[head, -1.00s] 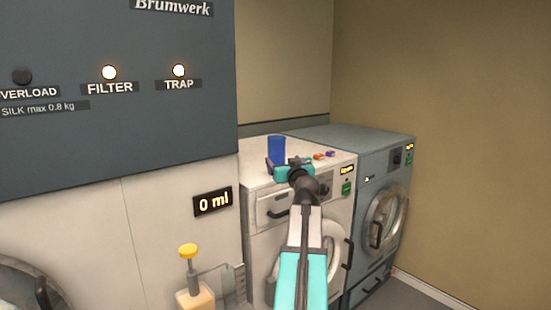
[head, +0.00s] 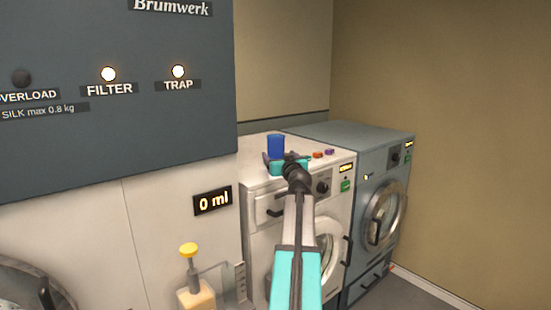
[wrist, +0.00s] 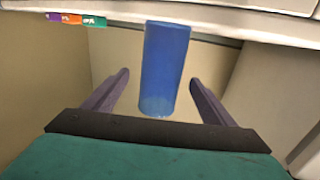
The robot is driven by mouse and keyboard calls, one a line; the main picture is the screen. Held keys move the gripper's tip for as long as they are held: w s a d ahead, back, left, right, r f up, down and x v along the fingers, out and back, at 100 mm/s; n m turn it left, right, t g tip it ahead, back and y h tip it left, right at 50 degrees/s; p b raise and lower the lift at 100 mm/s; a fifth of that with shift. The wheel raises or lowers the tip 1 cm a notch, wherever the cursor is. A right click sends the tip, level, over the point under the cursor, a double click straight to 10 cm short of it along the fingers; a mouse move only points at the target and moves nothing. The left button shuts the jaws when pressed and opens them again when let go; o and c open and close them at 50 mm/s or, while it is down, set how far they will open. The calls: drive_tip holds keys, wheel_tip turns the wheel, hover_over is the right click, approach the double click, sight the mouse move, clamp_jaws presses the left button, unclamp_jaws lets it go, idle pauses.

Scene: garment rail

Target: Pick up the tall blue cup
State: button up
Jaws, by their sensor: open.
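The tall blue cup (head: 276,146) stands upright on top of the white washing machine (head: 254,172). In the head view my gripper (head: 288,160) is at the cup, and its teal body hides the cup's lower part. In the wrist view, which looks upside down, the blue cup (wrist: 166,65) shows between the two dark fingers of my gripper (wrist: 159,82).
Small orange and purple items (head: 318,155) lie on the machine top to the right of my gripper. A blue-grey machine (head: 355,138) stands to the right. A pump bottle (head: 196,290) is at the lower left. A wall (head: 285,70) rises behind.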

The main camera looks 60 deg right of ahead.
sight(278, 146)
drive_tip(key=shift+p+x, duration=1.25)
drive_tip(key=shift+x, duration=0.85)
drive_tip(key=shift+w+d, duration=0.3)
drive_tip(key=shift+w, duration=0.2)
drive_tip(key=shift+s, duration=0.1)
drive_tip(key=c, duration=1.3)
drive_tip(key=shift+o, duration=0.2)
drive_tip(key=shift+r, duration=0.1)
drive_tip(key=shift+r+b, duration=0.55)
drive_tip(key=shift+r, duration=1.2)
drive_tip(key=shift+v, duration=0.8)
drive_tip(key=r+b+v, duration=0.1)
drive_tip(key=b+v, duration=0.3)
drive_tip(key=v, duration=1)
drive_tip(key=shift+a+r+b, duration=0.2)
drive_tip(key=shift+a+b, duration=0.1)
drive_tip(key=shift+a, duration=0.15)
